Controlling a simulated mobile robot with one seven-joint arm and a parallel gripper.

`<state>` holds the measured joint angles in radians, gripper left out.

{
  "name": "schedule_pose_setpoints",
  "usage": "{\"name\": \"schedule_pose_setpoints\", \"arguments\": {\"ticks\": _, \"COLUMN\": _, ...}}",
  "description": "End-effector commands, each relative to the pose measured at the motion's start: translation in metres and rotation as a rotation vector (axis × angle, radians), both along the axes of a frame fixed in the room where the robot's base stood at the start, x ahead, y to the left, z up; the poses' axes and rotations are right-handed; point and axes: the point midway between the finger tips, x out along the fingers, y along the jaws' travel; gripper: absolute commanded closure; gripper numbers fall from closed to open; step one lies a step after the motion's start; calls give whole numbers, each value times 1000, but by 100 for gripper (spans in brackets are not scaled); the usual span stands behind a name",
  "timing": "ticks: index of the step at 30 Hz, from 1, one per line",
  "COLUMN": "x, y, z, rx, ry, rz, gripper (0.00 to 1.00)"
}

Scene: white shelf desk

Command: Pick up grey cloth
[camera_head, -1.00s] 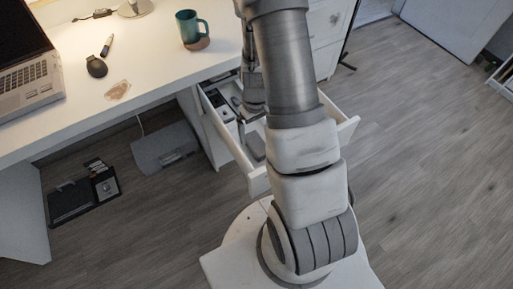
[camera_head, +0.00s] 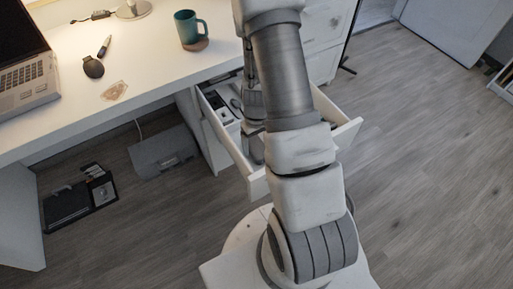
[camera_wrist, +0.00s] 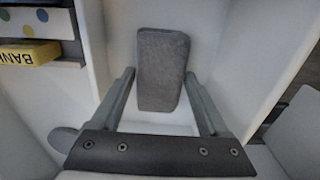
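The grey cloth (camera_wrist: 162,68) is a folded, rounded rectangular block lying on the floor of the white open drawer (camera_wrist: 217,45). It also shows as a small grey patch in the drawer in the head view (camera_head: 257,149). My gripper (camera_wrist: 160,74) is open in the wrist view, with one finger on each side of the cloth's outline. Nothing is held between the fingers. I cannot tell how far above the cloth the fingertips are. In the head view my arm hides part of the drawer and most of the gripper.
A divider separates a compartment with a yellow box (camera_wrist: 28,53) at the left of the wrist view. The drawer walls stand close around the gripper. A teal mug (camera_head: 190,29) and a laptop (camera_head: 27,75) stand on the desk (camera_head: 150,75). Open floor lies to the right.

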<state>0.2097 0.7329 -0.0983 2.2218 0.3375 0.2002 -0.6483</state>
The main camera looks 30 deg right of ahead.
Motion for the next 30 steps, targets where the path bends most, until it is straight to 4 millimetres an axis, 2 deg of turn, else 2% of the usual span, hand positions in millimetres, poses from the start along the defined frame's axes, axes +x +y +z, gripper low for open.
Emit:
{"name": "schedule_pose_setpoints", "arguments": {"ticks": 1, "x": 0, "y": 0, "z": 0, "rx": 0, "ry": 0, "rz": 0, "gripper": 32}}
{"name": "schedule_pose_setpoints", "arguments": {"ticks": 9, "x": 0, "y": 0, "z": 0, "rx": 0, "ry": 0, "rz": 0, "gripper": 79}}
{"name": "schedule_pose_setpoints", "arguments": {"ticks": 17, "x": 0, "y": 0, "z": 5, "rx": -1, "ry": -1, "rz": 0, "gripper": 79}}
{"name": "schedule_pose_setpoints", "arguments": {"ticks": 20, "x": 1, "y": 0, "z": 19, "rx": -2, "ry": -4, "rz": 1, "gripper": 79}}
{"name": "schedule_pose_setpoints", "arguments": {"ticks": 30, "x": 1, "y": 0, "z": 85, "rx": -1, "ry": -3, "rz": 0, "gripper": 79}}
